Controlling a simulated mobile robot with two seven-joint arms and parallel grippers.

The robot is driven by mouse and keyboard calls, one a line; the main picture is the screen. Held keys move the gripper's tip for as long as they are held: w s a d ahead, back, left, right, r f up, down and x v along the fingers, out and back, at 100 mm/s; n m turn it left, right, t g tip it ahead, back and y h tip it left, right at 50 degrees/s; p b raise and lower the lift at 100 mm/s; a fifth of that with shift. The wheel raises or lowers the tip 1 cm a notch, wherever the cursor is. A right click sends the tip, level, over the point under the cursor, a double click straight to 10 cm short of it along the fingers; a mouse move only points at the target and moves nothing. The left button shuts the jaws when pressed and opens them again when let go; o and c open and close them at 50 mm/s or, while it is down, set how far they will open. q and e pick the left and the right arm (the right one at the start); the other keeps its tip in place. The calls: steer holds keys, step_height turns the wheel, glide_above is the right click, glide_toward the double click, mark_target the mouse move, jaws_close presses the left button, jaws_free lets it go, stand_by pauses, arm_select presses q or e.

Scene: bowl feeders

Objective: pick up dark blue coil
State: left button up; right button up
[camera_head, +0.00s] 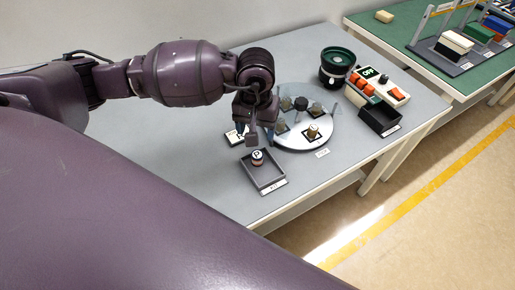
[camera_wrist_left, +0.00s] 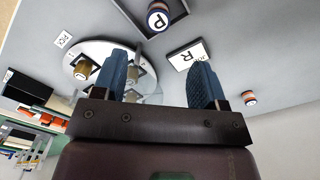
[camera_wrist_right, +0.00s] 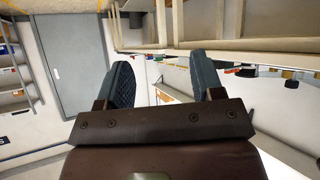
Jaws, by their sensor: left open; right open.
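In the left wrist view this coil (camera_wrist_left: 158,17) shows a dark blue-purple side. A second small coil with orange, white and dark bands (camera_wrist_left: 249,97) lies apart on the table in the left wrist view; its exact colour is hard to tell. My left gripper (camera_head: 247,132) is open and empty above the table, behind the tray; its two fingers (camera_wrist_left: 165,85) show apart, not touching a coil. My right gripper (camera_wrist_right: 160,80) is open and empty, away from the table.
A round light disc (camera_head: 319,142) with several coil posts sits right of my left gripper. A dark green bowl feeder (camera_head: 337,66), control box (camera_head: 392,92) and black bin (camera_head: 379,116) stand farther right. The table's left front is clear.

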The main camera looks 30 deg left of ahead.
mark_target(257, 154)
arm_select(q)
step_height(257, 154, down, 4)
steer(key=shift+s+r, duration=0.1)
steer(key=shift+s, duration=0.05)
steer(key=shift+d+f, duration=0.1)
steer(key=shift+f, duration=3.2)
steer(key=c, duration=1)
steer(key=shift+w+r, duration=0.15)
steer(key=shift+w, duration=0.05)
